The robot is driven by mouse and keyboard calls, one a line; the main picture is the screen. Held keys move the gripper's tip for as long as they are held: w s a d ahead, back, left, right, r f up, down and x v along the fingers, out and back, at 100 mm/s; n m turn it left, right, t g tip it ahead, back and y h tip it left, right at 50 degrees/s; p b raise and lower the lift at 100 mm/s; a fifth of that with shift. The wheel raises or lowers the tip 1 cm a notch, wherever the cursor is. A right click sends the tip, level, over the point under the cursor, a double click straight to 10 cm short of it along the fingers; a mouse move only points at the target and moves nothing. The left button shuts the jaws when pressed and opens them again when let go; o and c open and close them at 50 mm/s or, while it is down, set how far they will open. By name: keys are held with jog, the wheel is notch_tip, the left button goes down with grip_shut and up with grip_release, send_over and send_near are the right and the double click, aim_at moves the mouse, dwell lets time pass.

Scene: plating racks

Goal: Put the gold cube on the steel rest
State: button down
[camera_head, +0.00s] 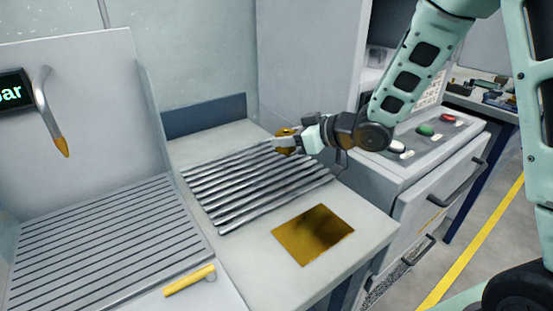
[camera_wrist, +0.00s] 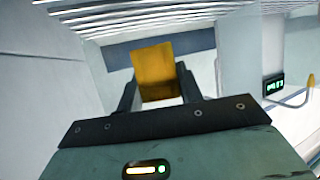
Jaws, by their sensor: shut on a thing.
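The gold cube (camera_head: 286,131) is between the fingers of my gripper (camera_head: 290,143), and it fills the gap between both fingers in the wrist view (camera_wrist: 155,68). My gripper is shut on it. The steel rest (camera_head: 250,186), a set of parallel grey bars, lies on the pale bench. My gripper and the cube appear over its back right end. I cannot tell how high the cube is above the bars. The fingers partly hide the cube in the head view.
A flat gold plate (camera_head: 313,235) lies on the bench in front of the rest. A grooved grey drainer (camera_head: 105,240) with a yellow-handled tool (camera_head: 189,280) is at the left. A spout (camera_head: 50,110) hangs above it. A button console (camera_head: 425,140) stands at the right.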

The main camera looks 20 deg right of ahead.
aim_at(287, 169)
jog(key=shift+f, duration=2.55)
jog(key=shift+f+b, duration=0.15)
jog(key=shift+b, duration=0.15)
jog(key=c, duration=0.9)
grip_release()
